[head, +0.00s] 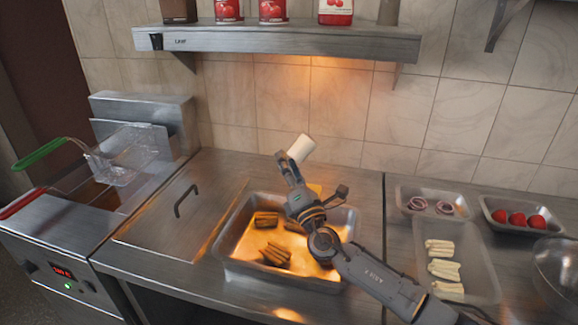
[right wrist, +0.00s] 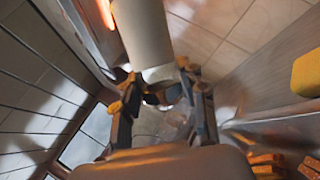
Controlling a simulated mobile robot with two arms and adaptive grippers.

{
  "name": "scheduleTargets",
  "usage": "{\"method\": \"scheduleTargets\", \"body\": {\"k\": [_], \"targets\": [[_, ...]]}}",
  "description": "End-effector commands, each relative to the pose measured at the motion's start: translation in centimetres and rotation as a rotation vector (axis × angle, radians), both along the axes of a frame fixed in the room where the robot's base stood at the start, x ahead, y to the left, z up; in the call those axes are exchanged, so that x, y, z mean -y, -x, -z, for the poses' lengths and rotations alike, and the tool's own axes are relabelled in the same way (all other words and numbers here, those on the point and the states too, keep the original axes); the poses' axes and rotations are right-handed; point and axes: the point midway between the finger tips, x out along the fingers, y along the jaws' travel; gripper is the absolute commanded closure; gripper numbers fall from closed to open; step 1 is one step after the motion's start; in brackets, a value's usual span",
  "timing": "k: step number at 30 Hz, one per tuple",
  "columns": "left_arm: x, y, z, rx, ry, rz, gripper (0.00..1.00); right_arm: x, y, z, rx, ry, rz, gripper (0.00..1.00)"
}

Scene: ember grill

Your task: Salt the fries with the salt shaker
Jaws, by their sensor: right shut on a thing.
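My right gripper (head: 291,164) is shut on the salt shaker (head: 300,149), a white cylinder. The shaker is tilted, above and behind the fries tray, and apart from it. In the right wrist view the fingers (right wrist: 160,98) close on one end of the pale shaker (right wrist: 143,32). The fries lie as brown bundles, one at the back left (head: 265,219) and one at the front (head: 275,255), in a metal tray (head: 233,268). My right arm hides part of the tray's right side. Some bundles also show at the lower right of the right wrist view (right wrist: 266,166). My left gripper is out of view.
A fryer with a wire basket (head: 122,156) stands at the left, beside a flat lid with a handle (head: 184,200). A metal shelf (head: 280,43) with red containers hangs above. Trays of onion rings, tomatoes (head: 515,219) and pale strips (head: 443,270) and a glass bowl stand at the right.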

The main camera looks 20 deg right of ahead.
Motion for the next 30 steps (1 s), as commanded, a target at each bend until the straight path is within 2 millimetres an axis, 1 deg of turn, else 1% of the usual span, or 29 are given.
{"method": "scheduleTargets", "body": {"k": [1,3,4,8,12,14,16,19,24,30], "targets": [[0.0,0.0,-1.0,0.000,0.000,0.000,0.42,0.1,0.0,-1.7,0.007,-0.002,0.002,0.98],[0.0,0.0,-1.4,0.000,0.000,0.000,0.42,0.1,0.0,-2.2,0.007,-0.002,0.003,0.98],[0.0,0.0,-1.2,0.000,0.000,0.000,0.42,0.1,0.0,-2.1,0.006,-0.001,0.003,0.98],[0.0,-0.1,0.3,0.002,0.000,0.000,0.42,0.1,0.0,-0.7,0.005,-0.002,0.002,0.98],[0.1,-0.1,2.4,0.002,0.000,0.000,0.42,0.1,0.0,1.0,0.007,-0.002,0.002,0.98],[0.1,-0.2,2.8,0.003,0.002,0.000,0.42,0.1,0.0,1.3,0.008,-0.002,0.002,0.98],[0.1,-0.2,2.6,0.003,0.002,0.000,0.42,0.1,0.0,1.2,0.005,-0.001,0.002,0.98],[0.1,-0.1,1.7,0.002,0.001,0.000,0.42,0.0,0.0,0.4,-0.001,-0.001,0.000,0.98],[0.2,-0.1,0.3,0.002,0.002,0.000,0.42,0.0,0.0,-1.6,0.001,0.000,0.001,0.98],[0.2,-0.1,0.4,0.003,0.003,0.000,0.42,0.0,0.0,-1.9,0.003,-0.001,0.001,0.98]]}}
